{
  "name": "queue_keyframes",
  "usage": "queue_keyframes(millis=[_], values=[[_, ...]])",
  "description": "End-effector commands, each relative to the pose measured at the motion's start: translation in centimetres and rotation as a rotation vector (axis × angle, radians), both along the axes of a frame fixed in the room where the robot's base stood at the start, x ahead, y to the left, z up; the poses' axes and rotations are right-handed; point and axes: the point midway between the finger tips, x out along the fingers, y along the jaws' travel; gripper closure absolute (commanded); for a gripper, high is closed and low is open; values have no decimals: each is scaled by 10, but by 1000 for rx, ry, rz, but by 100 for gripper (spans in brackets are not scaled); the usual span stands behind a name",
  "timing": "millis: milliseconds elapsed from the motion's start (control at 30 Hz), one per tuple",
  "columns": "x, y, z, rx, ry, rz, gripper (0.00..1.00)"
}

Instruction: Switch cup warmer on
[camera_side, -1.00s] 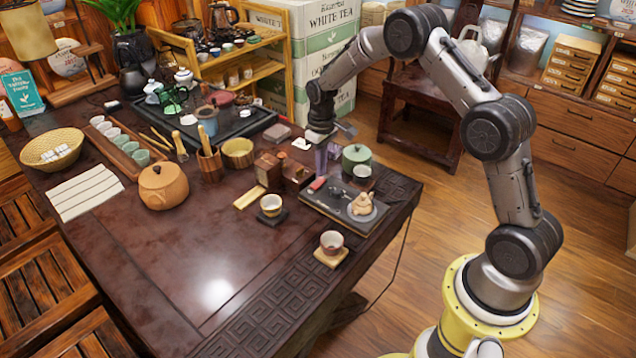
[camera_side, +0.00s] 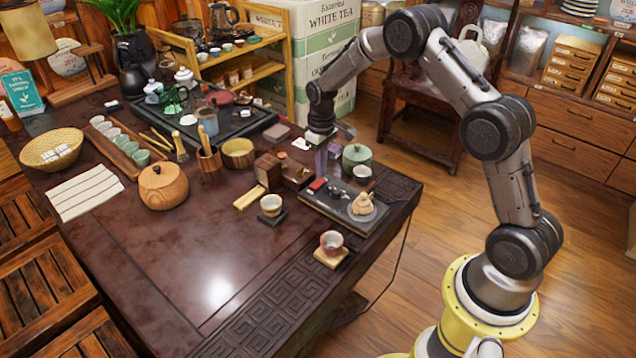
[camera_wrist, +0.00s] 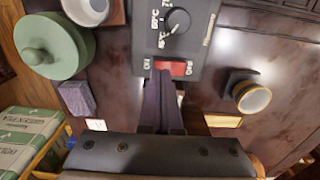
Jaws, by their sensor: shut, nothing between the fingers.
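The cup warmer (camera_side: 312,205) is a dark flat slab near the table's right edge. In the wrist view its panel (camera_wrist: 200,45) shows a temperature dial (camera_wrist: 177,20) and a red rocker switch (camera_wrist: 178,68), with ON printed to its left and OFF to its right. The switch also shows in the side view (camera_side: 317,184). My gripper (camera_wrist: 162,76) is shut and empty, pointing down, with its purplish fingertips at the ON end of the switch and covering part of it. I cannot tell whether they touch, or which end is pressed down.
A green lidded jar (camera_side: 356,157) stands close behind. A cup (camera_side: 271,204) on a dark coaster and another cup (camera_side: 332,242) stand in front. Wooden boxes (camera_side: 268,169) are just left. The table's front middle is clear.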

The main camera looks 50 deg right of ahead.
Motion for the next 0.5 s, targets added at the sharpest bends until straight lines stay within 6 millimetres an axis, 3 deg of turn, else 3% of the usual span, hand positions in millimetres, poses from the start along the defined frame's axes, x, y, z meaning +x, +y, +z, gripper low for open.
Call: queue_keyframes(millis=[500], values=[[0, 0, -7, 0, 1, 0, 100]])
